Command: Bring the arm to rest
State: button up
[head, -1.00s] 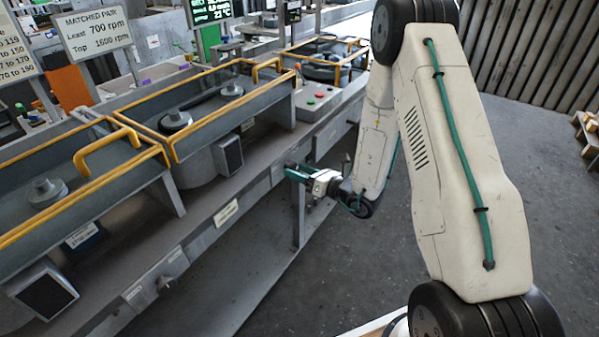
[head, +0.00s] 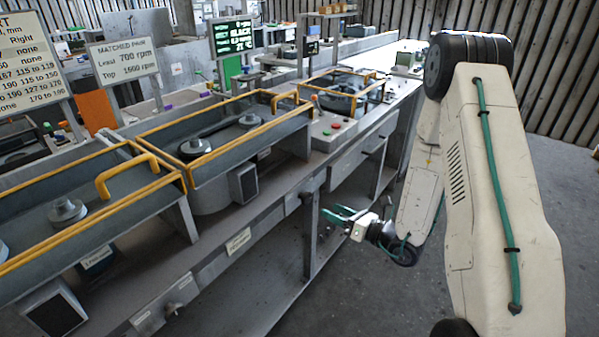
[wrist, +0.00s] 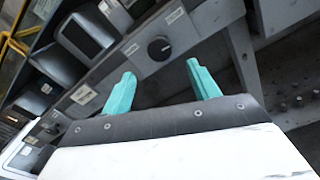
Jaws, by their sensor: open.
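My gripper (head: 342,215) is in front of the long grey bench, below the level of its top. Its two green fingers stand apart with nothing between them. The fingers (wrist: 163,92) also show in the wrist view, pointing toward the bench front. In that view a black knob (wrist: 159,48) on the bench front lies beyond the gap between the fingers. My white arm folds down from a high elbow at the right of the head view.
The bench front (head: 240,262) runs along my left. On it stand yellow-railed guards (head: 225,130) over pulleys and a control box (head: 333,128) with coloured buttons. Signs (head: 125,60) stand behind. Open grey floor (head: 345,300) lies below and right of my gripper.

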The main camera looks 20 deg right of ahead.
jog(key=s+a+r+n+g+y, duration=0.2)
jog(key=s+a+r+n+g, duration=0.35)
jog(key=s+n+g, duration=0.4)
jog(key=s+a+r+n+g+y, duration=0.1)
jog(key=s+a+r+n+g, duration=0.3)
jog(key=s+r+n+g, duration=0.5)
jog(key=s+d+r+n+t+h, duration=0.5)
jog(key=s+d+r+n+h, duration=0.2)
jog(key=s+r+n+h, duration=0.5)
jog(key=n+h, duration=0.1)
jog(key=n, duration=0.2)
jog(key=shift+h, duration=0.3)
